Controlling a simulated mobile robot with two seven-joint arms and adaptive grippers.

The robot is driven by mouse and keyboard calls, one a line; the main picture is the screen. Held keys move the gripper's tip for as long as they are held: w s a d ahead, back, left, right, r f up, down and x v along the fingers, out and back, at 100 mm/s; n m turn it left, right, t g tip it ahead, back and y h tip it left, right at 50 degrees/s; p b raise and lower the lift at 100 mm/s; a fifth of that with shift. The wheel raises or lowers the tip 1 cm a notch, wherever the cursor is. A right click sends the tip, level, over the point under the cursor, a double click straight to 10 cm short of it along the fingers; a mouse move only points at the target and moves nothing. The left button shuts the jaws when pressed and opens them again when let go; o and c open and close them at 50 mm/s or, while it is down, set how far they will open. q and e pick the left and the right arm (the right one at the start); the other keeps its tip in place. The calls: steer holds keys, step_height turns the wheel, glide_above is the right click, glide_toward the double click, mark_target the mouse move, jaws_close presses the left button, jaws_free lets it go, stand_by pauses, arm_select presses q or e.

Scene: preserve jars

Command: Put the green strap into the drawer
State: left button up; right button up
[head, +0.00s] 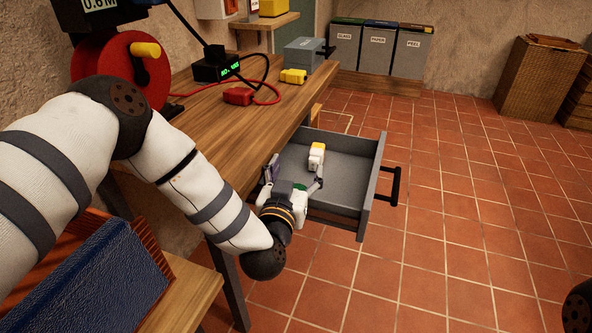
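The grey drawer (371,185) is pulled out from under the wooden bench, with its black handle on the right. My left gripper (296,164) is over the drawer's near left part, its fingers spread apart. A small green patch (299,187) shows at the gripper's palm, and I cannot tell if it is the green strap or part of the gripper. A white and orange piece (316,154) shows at the right finger's tip, and I cannot tell if it is separate. No other green strap is visible. My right gripper is out of view.
The wooden bench (205,130) holds a red clip (238,96), a yellow clip (293,76), a black display box (216,67) with cables and a grey box (304,53). Labelled bins (378,50) stand at the back. A blue textured item (95,280) lies lower left. The tiled floor is clear on the right.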

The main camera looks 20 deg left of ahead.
arm_select(q)
steer(key=shift+r, duration=0.45)
steer(key=s+d+p, duration=0.1)
steer(key=s, duration=1.1)
steer(key=shift+r, duration=0.45)
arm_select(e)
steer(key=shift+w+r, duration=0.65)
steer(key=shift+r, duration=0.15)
